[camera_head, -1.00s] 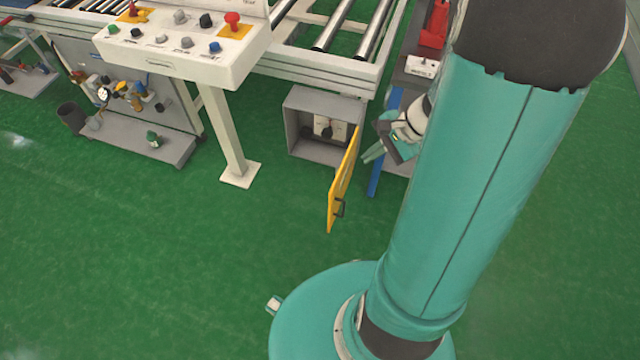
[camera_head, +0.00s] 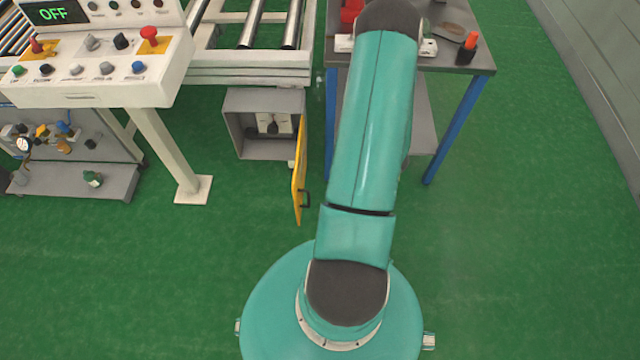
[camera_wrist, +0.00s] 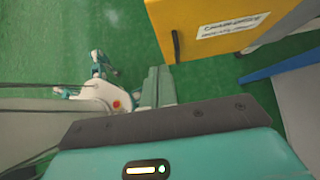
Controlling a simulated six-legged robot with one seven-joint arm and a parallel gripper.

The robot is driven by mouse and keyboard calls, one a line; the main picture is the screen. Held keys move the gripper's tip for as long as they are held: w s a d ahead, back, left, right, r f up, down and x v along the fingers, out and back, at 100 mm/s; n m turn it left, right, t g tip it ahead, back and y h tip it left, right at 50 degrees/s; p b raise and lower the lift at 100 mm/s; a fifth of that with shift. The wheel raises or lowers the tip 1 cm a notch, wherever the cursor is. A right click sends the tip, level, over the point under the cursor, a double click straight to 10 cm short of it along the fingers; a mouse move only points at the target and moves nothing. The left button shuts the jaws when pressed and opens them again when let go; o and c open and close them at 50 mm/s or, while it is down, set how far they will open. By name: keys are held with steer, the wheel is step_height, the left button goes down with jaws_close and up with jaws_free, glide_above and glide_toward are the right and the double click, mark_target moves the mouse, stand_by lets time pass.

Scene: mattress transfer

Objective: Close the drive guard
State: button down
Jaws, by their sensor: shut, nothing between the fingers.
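The drive guard is a yellow door (camera_head: 299,172) hinged at the right edge of a grey box (camera_head: 235,128) under the roller conveyor. It stands open, swung out toward me and seen nearly edge-on, with a dark handle (camera_head: 306,197) near its free edge. The box interior with its pale fittings is exposed. In the wrist view, the yellow door (camera_wrist: 200,18) with a white label and black handle (camera_wrist: 176,46) is at the top. My gripper (camera_wrist: 160,72) is shut and empty, just below and left of the handle, apart from it. My arm hides the gripper in the head view.
A control console (camera_head: 110,66) reading OFF stands on a white post left of the box. A workbench (camera_head: 455,60) with blue legs is right of the door, partly behind my arm. Green floor in front is clear.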

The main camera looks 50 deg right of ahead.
mark_target(305, 191)
steer(key=w+a+f, duration=0.3)
steer(key=w+f, duration=0.1)
steer(key=w, duration=0.1)
steer(key=w+a+f, duration=0.1)
steer(key=w+a, duration=0.1)
steer(key=w, duration=0.1)
steer(key=shift+a+f, duration=0.35)
steer(key=shift+f, duration=0.05)
